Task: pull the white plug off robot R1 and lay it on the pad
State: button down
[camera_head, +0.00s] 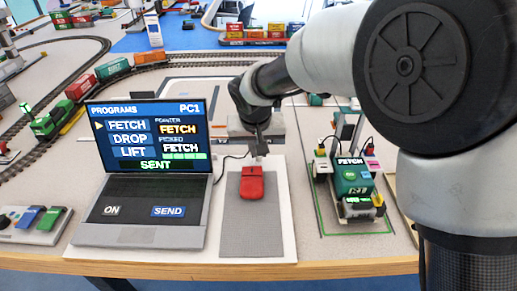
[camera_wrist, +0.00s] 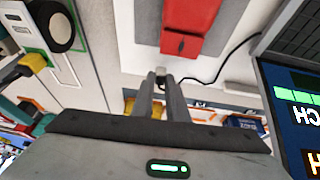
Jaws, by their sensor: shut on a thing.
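My gripper (camera_wrist: 161,78) is shut on a small whitish piece, which looks like the white plug (camera_wrist: 161,72). In the head view my gripper (camera_head: 260,150) points down just behind the red mouse. The held piece is small there and partly hidden by the fingers. Robot R1 (camera_head: 353,180) is a green box on wheels with a FETCH label, to the right of my gripper. Yellow and pink plugs with dark cords stand at its sides. A grey pad (camera_head: 250,228) lies in front of my gripper, with the mouse on its far part.
The red mouse (camera_head: 251,184) also shows in the wrist view (camera_wrist: 188,22). A laptop (camera_head: 145,160) showing SENT stands to the left, with a dark cable running behind the mouse. The near part of the pad is clear. Model tracks and trains fill the far left.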

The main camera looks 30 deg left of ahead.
jog(key=shift+f, duration=0.55)
dwell(0.4)
jog(key=c, duration=1.7)
grip_release()
jog(key=shift+o, duration=0.2)
